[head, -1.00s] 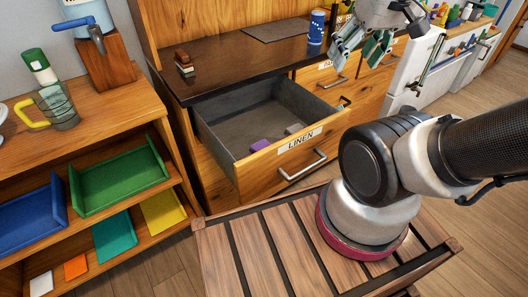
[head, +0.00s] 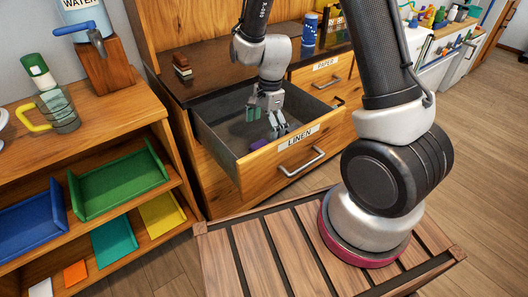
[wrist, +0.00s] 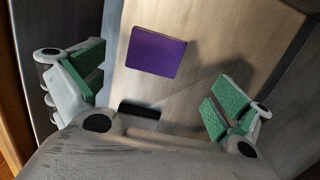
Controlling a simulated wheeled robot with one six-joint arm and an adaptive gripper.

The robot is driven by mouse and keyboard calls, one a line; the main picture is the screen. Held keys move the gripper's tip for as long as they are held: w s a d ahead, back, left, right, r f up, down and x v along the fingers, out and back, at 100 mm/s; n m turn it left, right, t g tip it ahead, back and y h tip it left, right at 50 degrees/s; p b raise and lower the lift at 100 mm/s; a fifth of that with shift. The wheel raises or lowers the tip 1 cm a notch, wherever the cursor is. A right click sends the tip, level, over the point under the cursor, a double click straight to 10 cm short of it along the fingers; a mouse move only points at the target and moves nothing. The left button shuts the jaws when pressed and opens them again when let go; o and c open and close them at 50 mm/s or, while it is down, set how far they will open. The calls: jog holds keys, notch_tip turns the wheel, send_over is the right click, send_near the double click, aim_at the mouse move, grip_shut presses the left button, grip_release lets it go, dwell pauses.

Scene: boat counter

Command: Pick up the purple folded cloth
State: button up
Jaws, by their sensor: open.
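The purple folded cloth (head: 258,145) lies in the open drawer labelled LINEN (head: 230,155), close to its front wall. In the head view only part of it shows above the drawer front. In the wrist view the cloth (wrist: 157,52) is a flat purple rectangle on the drawer floor, fully visible, slightly tilted. My gripper (head: 268,120) points down into the drawer, open and empty. In the wrist view its green-padded fingers (wrist: 155,88) are spread wide on either side, with the cloth beyond the gap between them. Nothing touches the cloth.
The dark countertop (head: 212,82) lies behind, with a blue can (head: 309,30). Open shelves with coloured trays (head: 118,180) stand at left.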

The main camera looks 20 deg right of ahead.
aim_at(253, 147)
jog(key=f, duration=0.7)
jog(key=shift+s+a+f, duration=0.3)
jog(key=shift+s, duration=0.05)
jog(key=shift+c, duration=0.4)
jog(key=c, duration=0.9)
